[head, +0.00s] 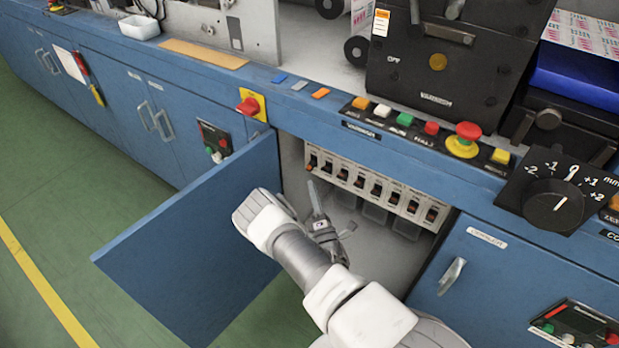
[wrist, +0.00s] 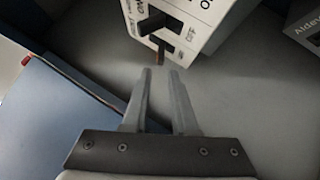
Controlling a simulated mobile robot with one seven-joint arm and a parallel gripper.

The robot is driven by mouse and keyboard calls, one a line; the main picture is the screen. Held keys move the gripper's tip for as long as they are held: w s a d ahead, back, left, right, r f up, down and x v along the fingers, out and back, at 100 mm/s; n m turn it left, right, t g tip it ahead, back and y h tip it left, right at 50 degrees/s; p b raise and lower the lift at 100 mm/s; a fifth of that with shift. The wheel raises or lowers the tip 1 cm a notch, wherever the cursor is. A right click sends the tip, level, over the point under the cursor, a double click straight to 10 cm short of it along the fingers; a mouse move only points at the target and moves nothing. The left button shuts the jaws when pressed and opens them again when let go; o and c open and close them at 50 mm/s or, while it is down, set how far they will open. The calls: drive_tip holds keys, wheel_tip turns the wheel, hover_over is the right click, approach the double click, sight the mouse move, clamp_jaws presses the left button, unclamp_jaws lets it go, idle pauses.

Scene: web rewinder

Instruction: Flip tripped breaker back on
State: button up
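A white breaker row (head: 376,187) with dark toggles is inside the open cabinet under the blue counter. Its leftmost breaker (head: 311,161) has a small orange-red part low on it. In the wrist view the end of the breaker row (wrist: 185,22) shows ON and OFF lettering, a dark toggle (wrist: 151,23) and a red-brown tab (wrist: 161,50) below it. My gripper (head: 316,190) is in front of the left end of the row. In the wrist view its fingers (wrist: 160,74) are parallel with a gap between them, empty, just short of the red-brown tab. Contact is not visible.
The blue cabinet door (head: 190,250) hangs open left of my arm. A closed door with a handle (head: 452,276) is on the right. Above are the counter edge, a red knob on yellow (head: 249,106) and a red emergency button (head: 465,135). Green floor lies left.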

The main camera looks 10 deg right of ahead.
sight(311, 166)
drive_tip(key=shift+b+x, duration=0.5)
drive_tip(key=shift+x, duration=2.3)
drive_tip(key=shift+d, duration=0.1)
clamp_jaws()
